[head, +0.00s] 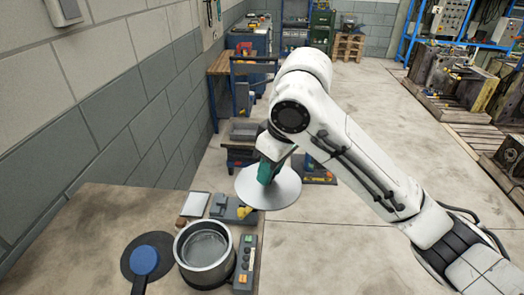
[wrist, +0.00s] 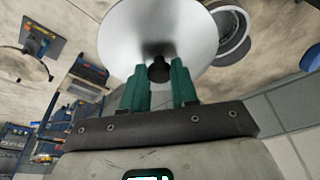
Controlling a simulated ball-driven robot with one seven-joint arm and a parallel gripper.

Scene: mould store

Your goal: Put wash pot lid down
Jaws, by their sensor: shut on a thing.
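The lid (head: 277,187) is a pale metal disc, held in the air to the right of the worktop's right edge. It also shows in the wrist view (wrist: 160,22), with its dark knob (wrist: 159,69) between the two green fingers. My gripper (wrist: 158,75) is shut on that knob; its green part (head: 266,172) also shows in the head view. The wash pot (head: 205,250) is an open steel pot standing on the worktop, left of and nearer than the lid. Its top is uncovered and its inside shows.
The worktop (head: 95,215) also holds a dark round mat with a blue disc-shaped thing (head: 145,260), a white tile (head: 195,204), a grey-blue device (head: 228,209) and a control box (head: 245,262). The left part of the worktop is clear. A block wall (head: 90,110) runs along the left.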

